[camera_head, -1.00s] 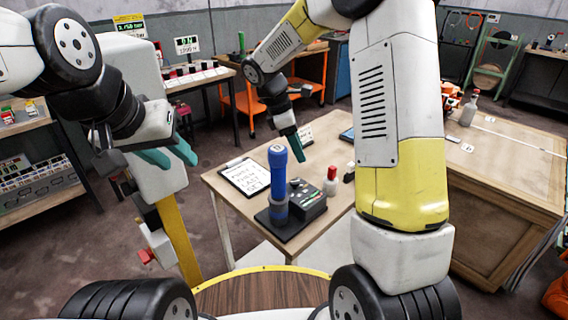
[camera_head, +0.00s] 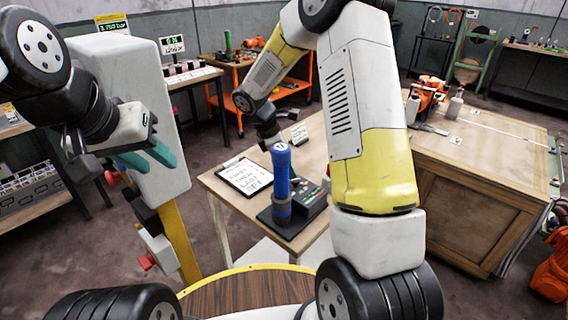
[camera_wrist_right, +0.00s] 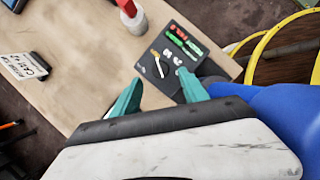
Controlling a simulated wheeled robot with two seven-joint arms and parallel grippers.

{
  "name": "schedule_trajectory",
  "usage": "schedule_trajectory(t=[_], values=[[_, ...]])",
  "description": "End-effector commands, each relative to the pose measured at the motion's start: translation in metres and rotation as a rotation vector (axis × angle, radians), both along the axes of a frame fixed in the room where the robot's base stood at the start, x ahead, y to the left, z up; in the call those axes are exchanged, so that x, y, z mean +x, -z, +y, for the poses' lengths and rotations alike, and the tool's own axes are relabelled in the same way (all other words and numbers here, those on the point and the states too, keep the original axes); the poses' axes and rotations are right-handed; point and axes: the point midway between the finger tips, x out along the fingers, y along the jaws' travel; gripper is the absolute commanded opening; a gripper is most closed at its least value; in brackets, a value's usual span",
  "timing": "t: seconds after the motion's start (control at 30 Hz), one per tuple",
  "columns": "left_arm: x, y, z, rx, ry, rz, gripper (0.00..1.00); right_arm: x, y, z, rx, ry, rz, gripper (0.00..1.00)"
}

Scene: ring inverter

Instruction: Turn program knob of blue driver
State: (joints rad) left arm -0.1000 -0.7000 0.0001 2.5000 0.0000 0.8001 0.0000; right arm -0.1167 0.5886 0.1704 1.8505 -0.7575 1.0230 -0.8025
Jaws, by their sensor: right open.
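The blue driver (camera_head: 281,180) stands upright on a dark base (camera_head: 290,228) on the wooden table, with a dark control box (camera_head: 311,201) beside it. In the right wrist view the driver is the large blue shape (camera_wrist_right: 270,108) at the right. A dark panel (camera_wrist_right: 185,58) with green strips, white pieces and a yellow piece lies beyond my right fingertips. My right gripper (camera_wrist_right: 160,86) is open and empty, beside the driver. In the head view its fingers are hidden behind the driver. My left gripper (camera_head: 148,158) is open and empty, left of the table.
A clipboard (camera_head: 245,176) lies left of the driver. A red-capped bottle (camera_wrist_right: 132,17) and a small card sign (camera_wrist_right: 22,67) stand on the table in the right wrist view. A large wooden crate-like bench (camera_head: 465,205) is at the right.

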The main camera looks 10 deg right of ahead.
Motion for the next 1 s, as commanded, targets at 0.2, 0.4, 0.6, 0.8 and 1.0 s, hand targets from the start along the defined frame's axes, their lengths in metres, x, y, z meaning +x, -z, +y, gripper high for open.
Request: schedule_trajectory(t=[0.2, 0.4, 0.6, 0.8, 1.0], values=[[0.000, 0.000, 0.000, 0.000, 0.000, 0.000, 0.36, -0.001, 0.032, -0.013, 0.000, 0.000, 0.003, 0.52], [0.000, 0.000, 0.000, 0.000, 0.000, 0.000, 0.36, 0.000, 0.043, -0.018, 0.000, 0.000, 0.000, 0.52], [0.000, 0.000, 0.000, 0.000, 0.000, 0.000, 0.36, 0.000, 0.044, -0.018, 0.000, 0.000, 0.000, 0.52], [0.000, 0.000, 0.000, 0.000, 0.000, 0.000, 0.36, 0.000, 0.043, -0.018, 0.001, 0.000, 0.000, 0.24], [0.000, 0.000, 0.000, 0.000, 0.000, 0.000, 0.36, 0.000, 0.043, -0.018, 0.001, 0.000, 0.000, 0.00]])
